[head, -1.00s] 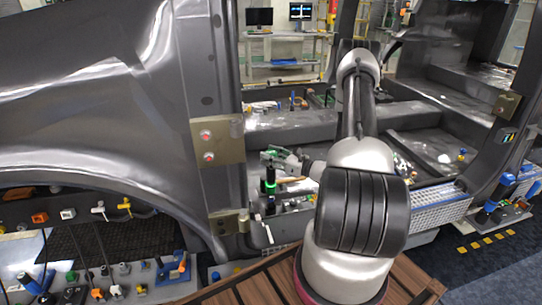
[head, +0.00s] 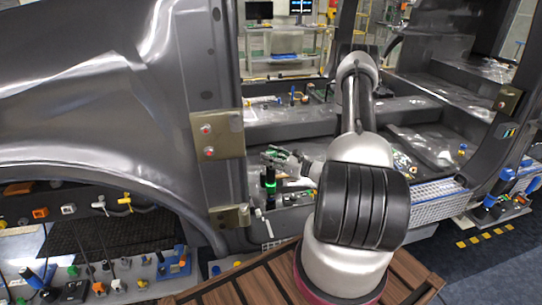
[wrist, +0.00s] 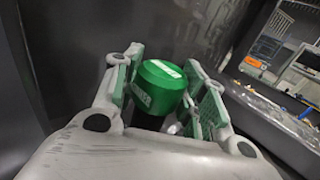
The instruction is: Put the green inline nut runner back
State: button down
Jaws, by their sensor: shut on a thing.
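The green inline nut runner (head: 269,186) shows in the head view as an upright dark cylinder with a bright green ring. My gripper (head: 285,158) is shut on it near its top and holds it just inside the car's door opening. In the wrist view, its green cap (wrist: 160,88) sits between the two green-padded fingers (wrist: 164,75). The lower body of the runner is hidden there. I cannot tell whether its lower end touches anything.
The grey front pillar with a brass-coloured hinge (head: 217,134) stands close left of the runner. A lower shelf at left holds several tools (head: 98,285). The car floor (head: 425,145) has small items. A perforated metal sill (head: 437,207) lies right of my arm.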

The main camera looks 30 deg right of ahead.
jog(key=shift+f, duration=2)
jog(key=c, duration=0.7)
grip_release()
jog(key=shift+c, duration=0.2)
jog(key=shift+s, duration=0.1)
jog(key=v, duration=1.1)
jog(key=shift+s+d, duration=0.2)
jog(key=shift+s, duration=0.15)
jog(key=v, duration=0.7)
notch_tip(320, 180, up, 10)
